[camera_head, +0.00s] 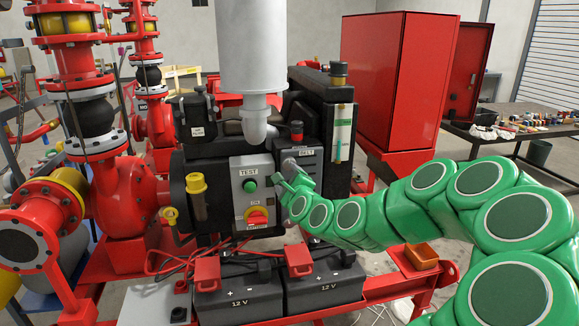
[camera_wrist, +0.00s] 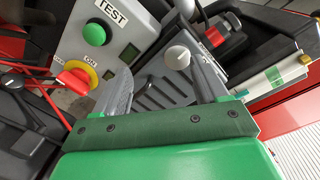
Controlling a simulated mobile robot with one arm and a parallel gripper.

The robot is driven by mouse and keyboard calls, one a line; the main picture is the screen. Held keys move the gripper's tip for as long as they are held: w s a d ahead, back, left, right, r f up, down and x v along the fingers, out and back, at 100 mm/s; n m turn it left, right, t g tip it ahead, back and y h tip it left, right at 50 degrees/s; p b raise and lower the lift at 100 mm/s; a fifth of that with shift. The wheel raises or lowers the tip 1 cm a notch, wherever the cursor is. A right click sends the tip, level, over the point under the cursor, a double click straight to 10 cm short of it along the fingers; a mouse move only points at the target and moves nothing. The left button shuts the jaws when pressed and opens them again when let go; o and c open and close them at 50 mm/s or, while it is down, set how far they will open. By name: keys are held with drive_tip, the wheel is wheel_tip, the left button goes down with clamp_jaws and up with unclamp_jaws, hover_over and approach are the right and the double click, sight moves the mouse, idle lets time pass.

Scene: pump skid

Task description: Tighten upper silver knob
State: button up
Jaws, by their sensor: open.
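A round silver knob (camera_wrist: 177,57) shows in the wrist view on a dark ribbed cover of the engine. My gripper (camera_wrist: 163,74) is open, with one grey finger on each side of the picture's middle. The knob appears between the two fingertips, closer to the right finger. Whether either finger touches it I cannot tell. In the head view my gripper (camera_head: 298,184) is at the engine's front, right of the grey control box (camera_head: 251,190) and below the "BELT" label. I cannot make out the knob clearly there.
The control box has a green TEST button (camera_wrist: 95,34) and a red rotary switch on yellow (camera_wrist: 74,79), left of my gripper. A red-capped part (camera_wrist: 223,37) and a clear tube with a green band (camera_wrist: 272,76) stand to the right. Two black batteries (camera_head: 240,297) sit below.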

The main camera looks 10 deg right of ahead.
drive_tip(key=w+d+m+h, duration=0.1)
drive_tip(key=w+d+m, duration=0.1)
drive_tip(key=w, duration=0.6)
drive_tip(key=shift+w+d+t, duration=0.25)
drive_tip(key=shift+w+t, duration=0.15)
drive_tip(key=shift+r, duration=0.1)
drive_tip(key=shift+c, duration=0.2)
drive_tip(key=c, duration=1)
